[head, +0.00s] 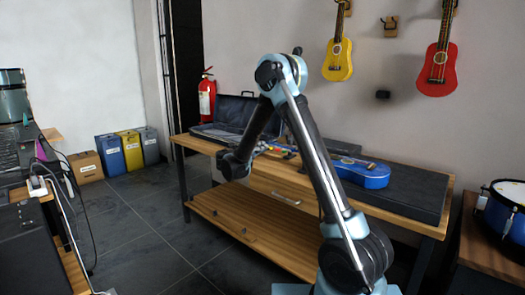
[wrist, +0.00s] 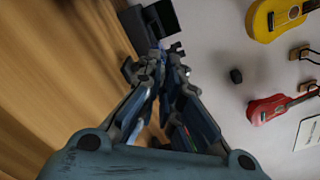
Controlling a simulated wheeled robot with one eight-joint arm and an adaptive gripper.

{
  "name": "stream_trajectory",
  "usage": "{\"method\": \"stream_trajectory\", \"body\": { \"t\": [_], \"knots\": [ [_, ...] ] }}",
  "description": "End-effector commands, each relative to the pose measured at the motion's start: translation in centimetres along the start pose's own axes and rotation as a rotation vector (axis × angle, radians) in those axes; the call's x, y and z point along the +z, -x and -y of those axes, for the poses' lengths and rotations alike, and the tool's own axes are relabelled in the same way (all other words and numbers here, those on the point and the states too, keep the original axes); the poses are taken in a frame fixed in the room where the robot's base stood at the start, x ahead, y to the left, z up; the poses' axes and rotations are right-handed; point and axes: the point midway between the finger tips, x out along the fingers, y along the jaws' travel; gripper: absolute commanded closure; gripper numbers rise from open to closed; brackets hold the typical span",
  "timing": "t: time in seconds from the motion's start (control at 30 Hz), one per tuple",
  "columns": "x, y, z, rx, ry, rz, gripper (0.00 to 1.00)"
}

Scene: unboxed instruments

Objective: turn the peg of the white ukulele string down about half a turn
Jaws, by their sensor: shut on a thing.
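The blue ukulele (head: 365,176) lies on the workbench, its body to the right and its neck running left behind my arm. My gripper (head: 233,166) is at the left, by the headstock end. In the wrist view my gripper (wrist: 164,65) has its fingers drawn together at small dark parts of the headstock. It is shut on a peg there; the fingers cover most of it. I cannot make out the white string or tell which string this peg belongs to.
The ukulele rests on a dark mat (head: 412,195) on the wooden workbench (head: 432,229). An open black case (head: 229,117) stands at the bench's left end. A yellow ukulele (head: 338,60) and a red ukulele (head: 437,70) hang on the wall. A blue drum (head: 505,218) stands at right.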

Motion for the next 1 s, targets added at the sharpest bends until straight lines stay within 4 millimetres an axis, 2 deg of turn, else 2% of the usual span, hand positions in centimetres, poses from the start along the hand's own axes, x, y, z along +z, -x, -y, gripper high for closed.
{"method": "stream_trajectory", "body": {
  "t": [0.27, 1.0],
  "knots": [
    [0.05, 0.03, -0.02, 0.001, -0.208, 0.001, 1.0],
    [0.0, 0.01, 0.05, 0.001, -0.912, 0.0, 1.0]
  ]
}}
